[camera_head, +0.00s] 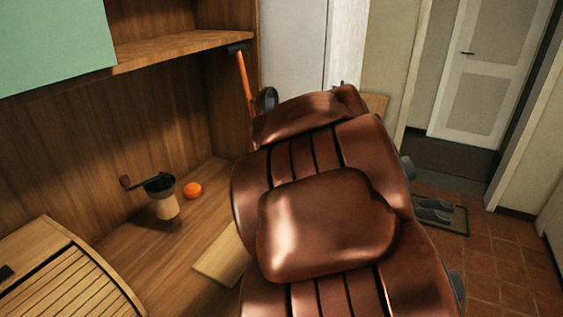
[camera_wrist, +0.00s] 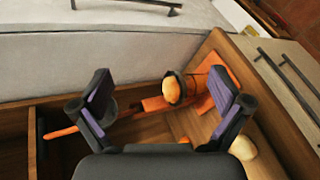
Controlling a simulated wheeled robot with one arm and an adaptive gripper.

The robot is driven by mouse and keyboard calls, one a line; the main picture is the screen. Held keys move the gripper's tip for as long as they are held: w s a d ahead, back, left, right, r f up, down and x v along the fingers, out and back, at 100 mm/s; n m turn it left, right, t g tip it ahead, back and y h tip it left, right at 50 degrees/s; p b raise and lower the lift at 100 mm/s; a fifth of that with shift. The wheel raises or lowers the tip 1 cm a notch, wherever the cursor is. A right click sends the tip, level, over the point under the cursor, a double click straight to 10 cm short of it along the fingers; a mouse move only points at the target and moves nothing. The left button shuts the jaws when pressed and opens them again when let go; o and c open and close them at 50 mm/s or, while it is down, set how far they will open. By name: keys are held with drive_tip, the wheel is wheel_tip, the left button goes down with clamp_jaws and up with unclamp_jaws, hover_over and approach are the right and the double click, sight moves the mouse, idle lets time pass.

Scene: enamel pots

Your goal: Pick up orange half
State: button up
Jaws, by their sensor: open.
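The orange half (camera_head: 193,190) shows in the head view as a small round orange thing on the wooden counter, just right of the grinder. Whether its cut face shows, I cannot tell. My gripper (camera_wrist: 161,88) is open in the wrist view, its two dark fingers with purple pads spread wide apart with nothing held between them. In the head view my arm hides most of the gripper, which is beyond and to the right of the orange half, apart from it. I cannot clearly make out the orange half in the wrist view.
A hand grinder (camera_head: 166,197) stands close left of the orange half. A long orange handle (camera_head: 245,85) rises at the back. Bare counter lies in front of the orange half.

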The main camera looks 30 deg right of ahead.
drive_tip(key=w+d+f+n+t+y+b, duration=0.2)
drive_tip(key=w+d+n+t+y+b, duration=0.3)
drive_tip(key=w+n, duration=0.6)
drive_tip(key=s+a+f+n+t+y+b, duration=0.15)
drive_tip(key=a+f+n+y, duration=0.4)
drive_tip(key=f+n, duration=0.6)
drive_tip(key=shift+w+a+r+n+y+p, duration=0.15)
drive_tip(key=shift+w+a+r+n+p, duration=0.25)
drive_tip(key=shift+w, duration=0.9)
drive_tip(key=shift+w+a+r+n+y+p, duration=0.15)
drive_tip(key=shift+w+n+p, duration=0.4)
drive_tip(key=shift+w, duration=0.8)
drive_tip(key=shift+w+a+r+n+y+p, duration=0.25)
drive_tip(key=shift+w+n, duration=0.35)
drive_tip(key=shift+w, duration=0.7)
drive_tip(key=shift+c, duration=0.2)
drive_tip(key=c, duration=1.3)
